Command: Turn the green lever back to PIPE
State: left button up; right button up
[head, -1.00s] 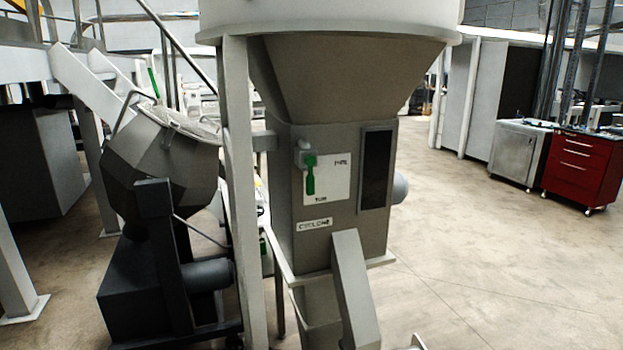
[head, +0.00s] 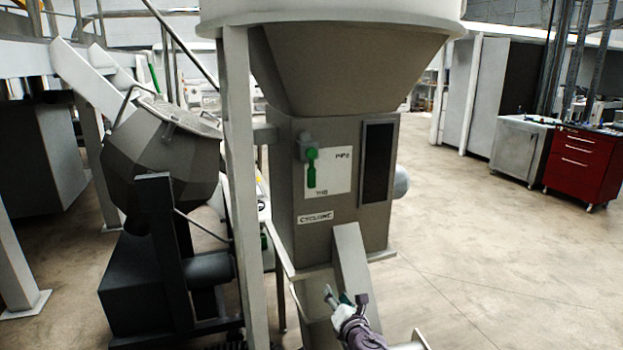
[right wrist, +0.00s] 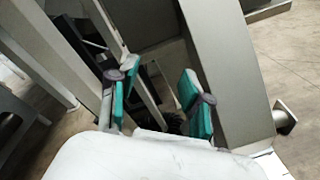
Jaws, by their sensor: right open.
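The green lever (head: 311,170) is on the front of the cyclone housing (head: 290,245), over a white plate (head: 340,172). Its handle hangs straight down from its pivot, towards the lower label on the plate. Another label, small and blurred, is at the plate's upper right. My right gripper (head: 345,297) is at the bottom of the head view, well below the lever and in front of the slanted chute. In the right wrist view its teal-padded fingers (right wrist: 160,103) are apart with nothing between them. My left gripper is not in view.
A white upright post (head: 238,200) stands just left of the housing. The grey slanted chute (head: 352,262) slopes down from the housing's front, close to my right gripper. A dark tilted drum (head: 150,155) is at left. Open floor (head: 490,270) lies to the right.

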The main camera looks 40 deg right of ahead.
notch_tip(320, 180, up, 16)
jog(key=w+a+n+t, duration=0.1)
jog(key=w+n+t, duration=0.1)
jog(key=n+t, duration=0.45)
jog(key=n, duration=0.2)
send_near(313, 178)
jog(key=p+x, duration=0.1)
jog(key=x, duration=0.8)
jog(key=shift+w+r, duration=0.1)
jog(key=shift+w, duration=0.2)
jog(key=shift+w+d+r, duration=0.1)
jog(key=shift+w+r, duration=0.15)
jog(key=shift+w, duration=0.25)
grip_shut()
